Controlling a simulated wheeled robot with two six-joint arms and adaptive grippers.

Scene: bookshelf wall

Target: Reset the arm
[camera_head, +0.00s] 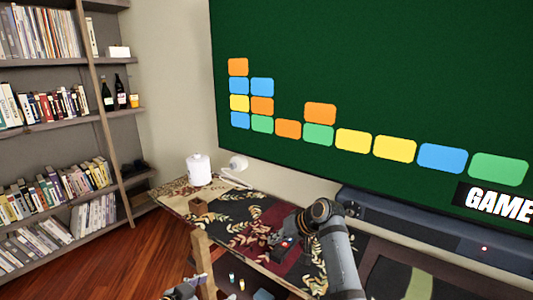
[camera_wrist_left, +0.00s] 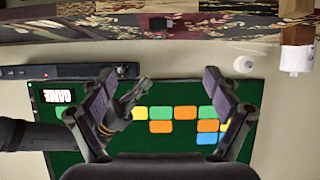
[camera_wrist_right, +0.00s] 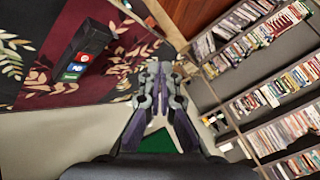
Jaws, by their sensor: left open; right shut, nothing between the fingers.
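My right arm rises from the bottom right in the head view. Its gripper (camera_head: 291,226) is above the patterned table, partly hidden by its own dark shape. In the right wrist view the right gripper (camera_wrist_right: 157,72) has its fingers together with nothing between them. My left gripper (camera_head: 186,289) only partly shows at the bottom edge of the head view. In the left wrist view the left gripper (camera_wrist_left: 160,82) has its fingers spread wide and empty. My right arm shows behind its fingers there.
The table (camera_head: 222,212) has a floral cloth surface. A black device with coloured buttons (camera_wrist_right: 82,62) lies on it near the right gripper.

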